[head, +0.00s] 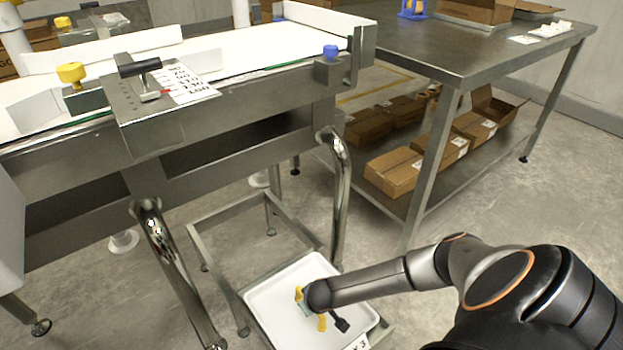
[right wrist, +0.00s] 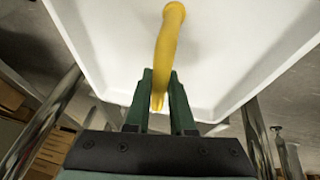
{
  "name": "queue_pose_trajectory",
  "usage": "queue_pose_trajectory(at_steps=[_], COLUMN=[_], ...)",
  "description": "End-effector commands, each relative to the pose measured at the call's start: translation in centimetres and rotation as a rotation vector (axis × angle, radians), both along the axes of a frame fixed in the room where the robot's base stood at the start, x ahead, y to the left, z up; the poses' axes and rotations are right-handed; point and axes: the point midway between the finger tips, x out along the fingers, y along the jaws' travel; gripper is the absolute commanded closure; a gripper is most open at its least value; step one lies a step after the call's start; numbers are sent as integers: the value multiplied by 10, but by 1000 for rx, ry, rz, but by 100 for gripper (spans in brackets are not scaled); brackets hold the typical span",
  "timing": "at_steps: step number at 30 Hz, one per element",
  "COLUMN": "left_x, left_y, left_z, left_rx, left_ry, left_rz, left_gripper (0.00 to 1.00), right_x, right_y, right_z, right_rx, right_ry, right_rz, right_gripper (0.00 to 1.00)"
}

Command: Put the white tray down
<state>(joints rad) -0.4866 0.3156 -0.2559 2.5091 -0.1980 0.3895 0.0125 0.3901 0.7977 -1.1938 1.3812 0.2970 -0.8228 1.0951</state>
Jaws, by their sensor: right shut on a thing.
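The white tray (head: 275,290) is at the bottom of the head view, over a low steel frame. It also fills the upper part of the right wrist view (right wrist: 110,45). A yellow handle (right wrist: 168,45) rises from its middle, and its ends show on both sides of my wrist in the head view (head: 321,323). My right gripper (right wrist: 160,100) is shut on this handle, one green finger on each side. My arm hides most of the gripper from the head. I cannot tell whether the tray rests on the frame or hangs above it. My left gripper is not in view.
The low steel frame (head: 228,208) stands beside the shiny bent legs (head: 341,185) of the checkweigher (head: 230,125). A steel table (head: 455,50) stands at the back right, with cardboard boxes (head: 393,171) on its lower shelf. Bare floor lies between them.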

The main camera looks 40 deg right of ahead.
Motion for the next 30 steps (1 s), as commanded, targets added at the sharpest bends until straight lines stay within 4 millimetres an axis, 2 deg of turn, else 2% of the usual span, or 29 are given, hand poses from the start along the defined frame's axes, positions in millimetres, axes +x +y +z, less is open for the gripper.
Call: queue_pose_trajectory(at_steps=[2,3,10,20,23,30], left_x=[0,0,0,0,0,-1], left_y=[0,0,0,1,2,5], left_z=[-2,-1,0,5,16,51], left_rx=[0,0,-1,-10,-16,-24], left_ry=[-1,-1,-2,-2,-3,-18], left_rz=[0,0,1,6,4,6], left_gripper=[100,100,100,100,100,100], right_x=[0,0,0,-1,-6,-25], right_y=[0,0,0,0,3,12], right_z=[-3,-2,-2,4,17,66], right_rx=[1,0,1,1,2,0], right_ry=[-1,0,0,0,1,2], right_rz=[1,1,1,0,2,2], right_gripper=[100,74,48,48,48,48])
